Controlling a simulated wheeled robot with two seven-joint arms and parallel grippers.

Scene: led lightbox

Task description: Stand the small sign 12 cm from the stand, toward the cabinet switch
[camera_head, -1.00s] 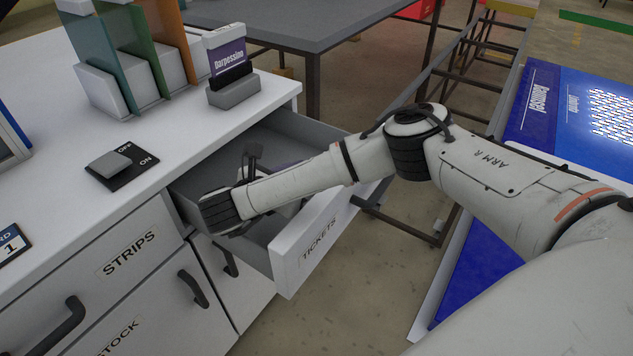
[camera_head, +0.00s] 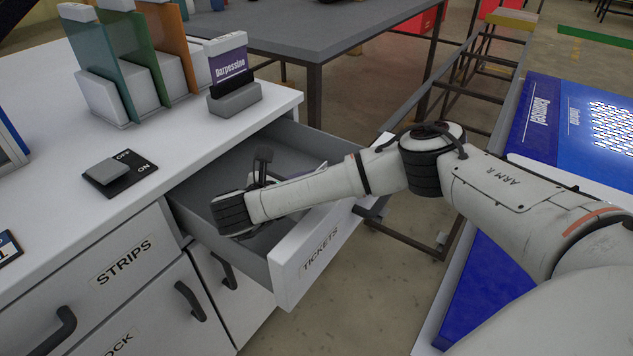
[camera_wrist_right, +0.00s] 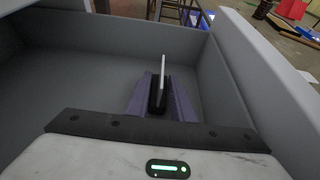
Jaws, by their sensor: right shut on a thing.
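My right gripper (camera_wrist_right: 162,100) is inside the open drawer's space, below the countertop. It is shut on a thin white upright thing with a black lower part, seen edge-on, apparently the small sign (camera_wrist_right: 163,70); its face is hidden. In the head view my wrist and forearm hide most of this thing. The grey stand (camera_head: 236,100) on the countertop holds a white and purple "Darpessino" sign (camera_head: 229,62) upright in a black holder. The cabinet switch (camera_head: 119,173), a grey rocker on a black OFF/ON plate, is nearer and to the left. My left gripper is not in view.
The "TICKETS" drawer (camera_head: 320,250) is pulled out, its walls around my gripper. Teal, green and orange dividers (camera_head: 141,68) stand behind the switch. The countertop (camera_head: 190,140) between stand and switch is clear. A grey table (camera_head: 320,30) is behind.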

